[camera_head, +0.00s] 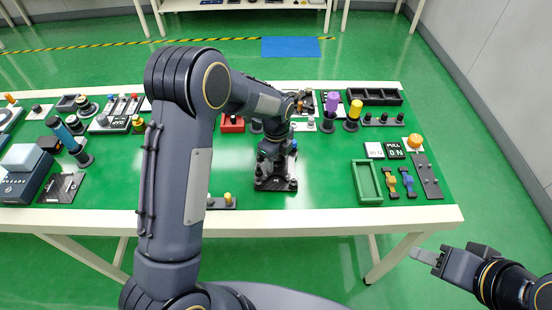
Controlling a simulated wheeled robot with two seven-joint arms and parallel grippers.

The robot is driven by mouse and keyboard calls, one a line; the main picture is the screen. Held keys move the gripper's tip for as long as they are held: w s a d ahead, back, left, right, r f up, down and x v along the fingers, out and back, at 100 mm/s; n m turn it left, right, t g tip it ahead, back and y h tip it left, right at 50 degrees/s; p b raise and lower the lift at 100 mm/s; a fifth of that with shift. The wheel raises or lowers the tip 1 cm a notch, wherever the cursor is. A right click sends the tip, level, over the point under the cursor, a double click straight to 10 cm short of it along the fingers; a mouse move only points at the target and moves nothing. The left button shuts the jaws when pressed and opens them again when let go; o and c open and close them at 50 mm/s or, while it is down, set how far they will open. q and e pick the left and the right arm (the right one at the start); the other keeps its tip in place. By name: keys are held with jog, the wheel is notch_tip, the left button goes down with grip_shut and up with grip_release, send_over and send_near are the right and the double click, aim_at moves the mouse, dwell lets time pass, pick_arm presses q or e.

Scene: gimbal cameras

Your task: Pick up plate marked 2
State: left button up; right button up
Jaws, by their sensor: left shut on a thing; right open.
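My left arm reaches over the green table. Its gripper (275,165) points down at the middle of the table and is shut on a dark plate (276,185) with small knobs. The gripper partly hides this plate, and I cannot read any number on it. I cannot tell whether the plate touches the table. No plate marked 2 is readable elsewhere. My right gripper (427,257) is open and empty, off the table's front right corner.
A green tray (367,198), yellow and blue clamp-like pieces (391,184) and a grey bar (429,178) lie on the right. Many parts crowd the left. The table between gripper and green tray is clear.

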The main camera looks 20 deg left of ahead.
pick_arm(q)
jog(key=shift+r+p, duration=2.65)
jog(key=shift+r, duration=1.45)
jog(key=s+d+b, duration=0.2)
jog(key=s+d, duration=0.2)
jog(key=s, duration=0.9)
jog(key=s+d+b, duration=0.2)
jog(key=s+d, duration=0.1)
jog(key=s, duration=1.1)
jog(key=shift+d, duration=0.4)
